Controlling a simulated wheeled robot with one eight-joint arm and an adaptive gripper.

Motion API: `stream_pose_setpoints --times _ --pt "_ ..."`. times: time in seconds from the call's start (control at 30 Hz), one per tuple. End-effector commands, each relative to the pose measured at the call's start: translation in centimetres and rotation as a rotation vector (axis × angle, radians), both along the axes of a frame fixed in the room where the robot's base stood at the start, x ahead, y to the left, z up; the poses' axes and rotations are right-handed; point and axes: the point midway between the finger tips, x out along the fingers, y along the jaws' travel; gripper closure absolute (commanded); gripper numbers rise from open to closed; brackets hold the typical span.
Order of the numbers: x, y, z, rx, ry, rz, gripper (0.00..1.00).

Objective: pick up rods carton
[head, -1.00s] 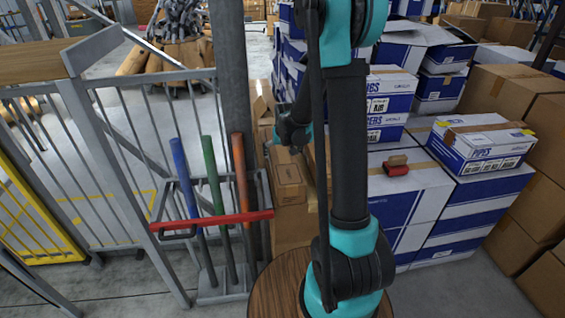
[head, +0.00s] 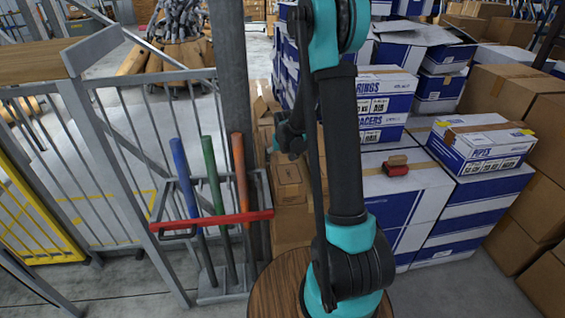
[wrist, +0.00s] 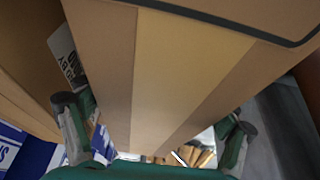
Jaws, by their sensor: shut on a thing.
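A brown carton (wrist: 185,75) with a lighter tape band fills most of the wrist view, very close to the camera. My gripper (wrist: 157,132) is shut on it, with one finger at the left and one at the right of the carton. No rods label can be read on the face I see. In the head view the wrist end of my arm is beside the grey post, above stacked brown cartons (head: 289,182). My arm hides part of them, and I cannot tell there which one is held.
A grey post (head: 232,90) and a rack of coloured-handled tools (head: 212,200) stand close at the left.

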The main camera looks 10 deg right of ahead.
Motion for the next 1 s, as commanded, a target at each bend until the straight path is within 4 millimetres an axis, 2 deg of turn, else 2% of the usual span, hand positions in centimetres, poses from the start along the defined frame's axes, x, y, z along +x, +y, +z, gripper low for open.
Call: stream_pose_setpoints --times 0.03,0.23,0.27,0.5,0.67,0.87,1.0 --pt "0.0 0.0 0.0 0.000 0.000 0.000 0.48" --pt "0.0 0.0 0.0 0.000 0.000 0.000 0.73" --pt "0.0 0.0 0.1 0.000 -0.001 0.000 0.74" --pt "0.0 0.0 0.1 0.000 -0.001 0.000 0.74" --pt "0.0 0.0 1.0 0.000 -0.001 0.000 0.74" --pt "0.0 0.0 3.9 0.000 -0.001 0.000 0.74" --pt "-0.1 0.0 6.9 0.000 -0.001 0.000 0.74"
